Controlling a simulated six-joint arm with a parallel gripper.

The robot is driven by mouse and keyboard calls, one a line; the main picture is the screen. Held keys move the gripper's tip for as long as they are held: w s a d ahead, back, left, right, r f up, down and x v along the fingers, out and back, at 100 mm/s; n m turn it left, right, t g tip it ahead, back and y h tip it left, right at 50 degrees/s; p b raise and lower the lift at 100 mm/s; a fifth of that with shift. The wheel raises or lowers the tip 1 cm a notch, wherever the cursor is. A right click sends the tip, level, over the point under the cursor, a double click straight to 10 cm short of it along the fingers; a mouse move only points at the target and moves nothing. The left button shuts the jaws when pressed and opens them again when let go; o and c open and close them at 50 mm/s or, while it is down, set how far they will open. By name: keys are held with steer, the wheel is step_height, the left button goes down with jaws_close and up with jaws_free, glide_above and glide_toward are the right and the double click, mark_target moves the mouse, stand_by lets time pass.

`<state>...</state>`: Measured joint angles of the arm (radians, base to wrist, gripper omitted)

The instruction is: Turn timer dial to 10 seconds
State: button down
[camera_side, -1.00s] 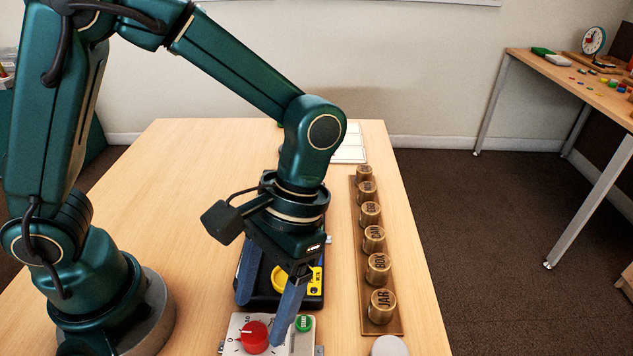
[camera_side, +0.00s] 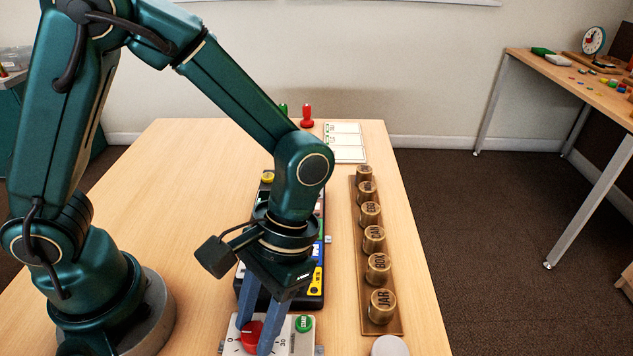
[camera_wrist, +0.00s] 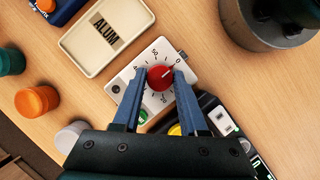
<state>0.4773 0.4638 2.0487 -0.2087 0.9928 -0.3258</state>
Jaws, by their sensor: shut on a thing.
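The timer is a white box (camera_wrist: 131,76) with a number scale around a red dial (camera_wrist: 160,77). In the side view the red dial (camera_side: 251,335) sits near the bottom edge, partly covered by my fingers. My gripper (camera_wrist: 158,80) is shut on the red dial, with one blue finger on each side of it. In the side view my gripper (camera_side: 254,335) points down at the timer. A green button (camera_side: 304,324) is on the timer's right side in the side view.
A dark device with coloured buttons (camera_side: 316,282) stands just behind the timer. A wooden rack (camera_side: 379,329) of brass cylinders stands to the right. A tray labelled ALUM (camera_wrist: 92,63) lies beside the timer. The table's left part (camera_side: 180,190) is clear.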

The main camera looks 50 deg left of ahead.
steer(key=shift+m, duration=0.3)
steer(key=m+y, duration=0.1)
steer(key=m, duration=0.1)
steer(key=m+y, duration=0.1)
steer(key=m, duration=0.2)
steer(key=shift+d+m+t, duration=0.15)
steer(key=shift+m+t, duration=0.15)
steer(key=m+y, duration=0.1)
steer(key=m, duration=0.1)
steer(key=m+t, duration=0.1)
steer(key=m, duration=0.2)
steer(key=shift+s+d+y, duration=0.1)
steer(key=shift+s+y, duration=0.05)
steer(key=shift+y, duration=0.25)
steer(key=shift+m+t, duration=0.3)
steer(key=shift+m, duration=0.1)
steer(key=shift+c, duration=2.2)
jaws_free()
steer(key=shift+r, duration=0.1)
steer(key=shift+v, duration=2.5)
